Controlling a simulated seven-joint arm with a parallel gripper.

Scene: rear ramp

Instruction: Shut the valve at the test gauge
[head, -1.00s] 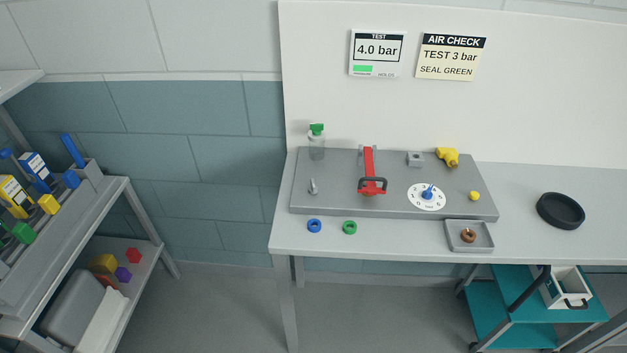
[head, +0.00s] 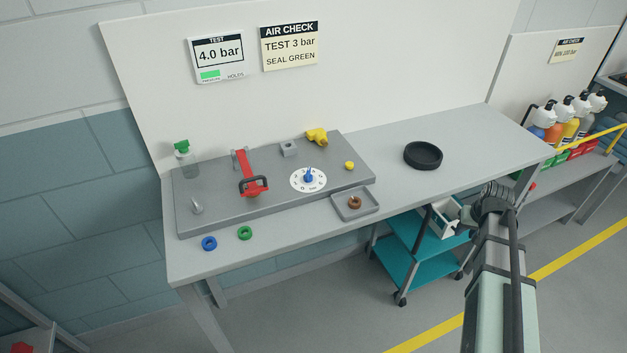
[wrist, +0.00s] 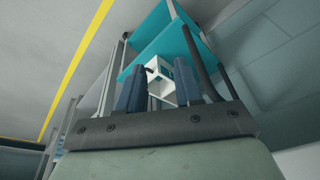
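The test gauge display (head: 219,54) on the white back panel reads 4.0 bar with a green bar. Below it, a grey plate (head: 220,207) on the bench carries a blue knob (head: 308,176) on a white dial (head: 297,186), a red lever (head: 243,165) with a black handle, a small metal lever (head: 197,206) and a yellow fitting (head: 317,136). I cannot tell for certain which part is the valve. My gripper (wrist: 158,75) shows in the wrist view with its two dark fingers apart and nothing held. It points toward the teal cart, away from the plate.
Blue ring (head: 209,243) and green ring (head: 245,233) lie at the bench's front. A small tray (head: 369,208) holds a brown ring (head: 354,202). A black round dish (head: 423,155) sits farther right. The teal cart (head: 397,262) stands below, carrying a white bin (head: 446,222).

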